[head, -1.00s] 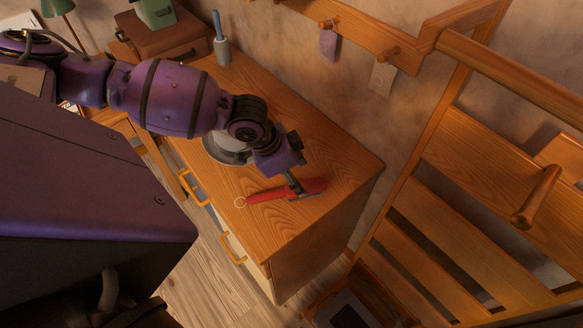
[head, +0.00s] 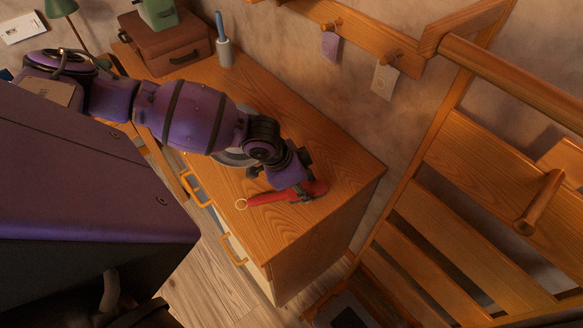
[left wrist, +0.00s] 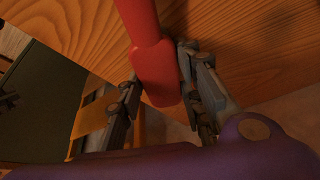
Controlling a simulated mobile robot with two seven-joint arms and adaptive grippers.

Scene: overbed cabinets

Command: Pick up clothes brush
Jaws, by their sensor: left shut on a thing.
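The red clothes brush (head: 268,198) lies on the wooden cabinet top near its front right corner, with a light ring at its handle end. My left gripper (head: 287,188) is low over the brush and partly hides it. In the left wrist view, the red brush (left wrist: 155,62) runs down between the two fingers of my left gripper (left wrist: 162,92), which is shut on it. Whether the brush still touches the wood cannot be told. My right gripper is not in view.
The cabinet top (head: 300,135) also bears a brown case (head: 168,48), a grey cup with a blue handle (head: 225,52) and a round grey dish behind my arm. A wooden peg rail (head: 345,38) runs along the wall. A slatted wooden frame (head: 455,205) stands at the right.

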